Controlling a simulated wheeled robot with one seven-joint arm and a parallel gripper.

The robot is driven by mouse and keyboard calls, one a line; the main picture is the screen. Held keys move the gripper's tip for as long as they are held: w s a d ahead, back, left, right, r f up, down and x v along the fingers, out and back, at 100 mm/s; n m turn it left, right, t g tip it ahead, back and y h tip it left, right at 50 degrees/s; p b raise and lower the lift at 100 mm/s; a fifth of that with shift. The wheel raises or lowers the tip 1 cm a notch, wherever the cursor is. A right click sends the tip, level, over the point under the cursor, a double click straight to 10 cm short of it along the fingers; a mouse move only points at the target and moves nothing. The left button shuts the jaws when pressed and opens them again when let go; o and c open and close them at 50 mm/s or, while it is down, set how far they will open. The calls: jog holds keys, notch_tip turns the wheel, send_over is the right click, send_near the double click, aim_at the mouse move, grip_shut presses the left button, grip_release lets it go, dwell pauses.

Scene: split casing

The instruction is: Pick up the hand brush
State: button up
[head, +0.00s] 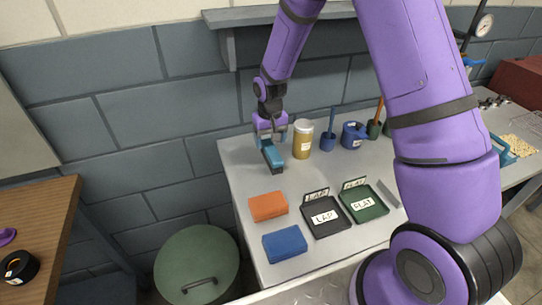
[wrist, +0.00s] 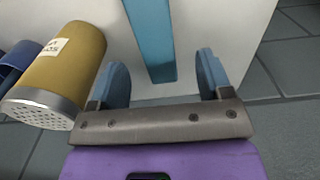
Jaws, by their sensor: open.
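The hand brush (head: 271,157) is a teal bar lying on the grey bench near its left back corner, below my gripper (head: 268,136). In the wrist view the brush (wrist: 149,35) shows as a teal strip running up from between the fingers to the top edge. My gripper (wrist: 163,68) is open, with one blue-grey finger on each side of the strip and visible gaps to both. The strip lies closer to the left finger. In the head view the gripper hides the brush's back end. I cannot tell the height between fingertips and brush.
A yellow shaker (head: 303,140) stands close to the right of the brush; it also shows in the wrist view (wrist: 64,70). An orange block (head: 268,206), a blue block (head: 285,244), and black (head: 326,218) and green (head: 364,205) trays lie nearer. A shelf (head: 275,16) overhangs behind.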

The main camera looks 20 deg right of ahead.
aim_at(272, 150)
jog(key=shift+s+d+f, duration=0.1)
jog(key=shift+f, duration=1.2)
jog(key=shift+d+f, duration=0.1)
jog(key=shift+f, duration=1.2)
jog(key=c, duration=1.1)
jog(key=shift+o, duration=0.2)
jog(key=shift+r, duration=5.05)
jog(key=shift+o, duration=0.8)
